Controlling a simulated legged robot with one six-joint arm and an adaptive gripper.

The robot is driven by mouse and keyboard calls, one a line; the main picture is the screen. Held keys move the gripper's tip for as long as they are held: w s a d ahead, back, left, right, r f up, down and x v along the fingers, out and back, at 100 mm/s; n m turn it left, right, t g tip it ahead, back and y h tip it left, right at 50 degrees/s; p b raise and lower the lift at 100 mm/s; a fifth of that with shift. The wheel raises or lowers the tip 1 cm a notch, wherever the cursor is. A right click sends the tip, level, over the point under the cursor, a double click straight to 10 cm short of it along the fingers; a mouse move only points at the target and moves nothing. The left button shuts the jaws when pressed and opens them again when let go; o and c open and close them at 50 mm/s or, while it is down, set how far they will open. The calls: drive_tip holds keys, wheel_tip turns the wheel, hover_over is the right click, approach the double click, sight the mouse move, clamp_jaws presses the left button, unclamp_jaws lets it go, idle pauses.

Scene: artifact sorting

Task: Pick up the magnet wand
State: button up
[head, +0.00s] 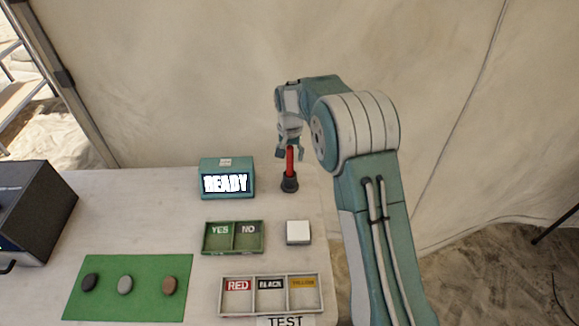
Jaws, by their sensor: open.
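The magnet wand (290,162) is red and stands upright in a dark round holder (289,182) at the back right of the table. My gripper (288,153) is open, pointing down at the top of the wand. Its fingers appear on either side of the wand's upper end. I cannot tell whether they touch it. The wand's very top is hidden by the gripper.
A teal box with a READY screen (226,180) stands left of the wand. In front are a green YES/NO tray (233,252), a white square block (298,232) and a RED/BLACK/YELLOW tray (270,312). A green mat (140,310) holds three stones. A dark box (35,205) stands far left.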

drive_tip(key=shift+f, duration=0.15)
drive_tip(key=shift+a, duration=0.1)
clamp_jaws()
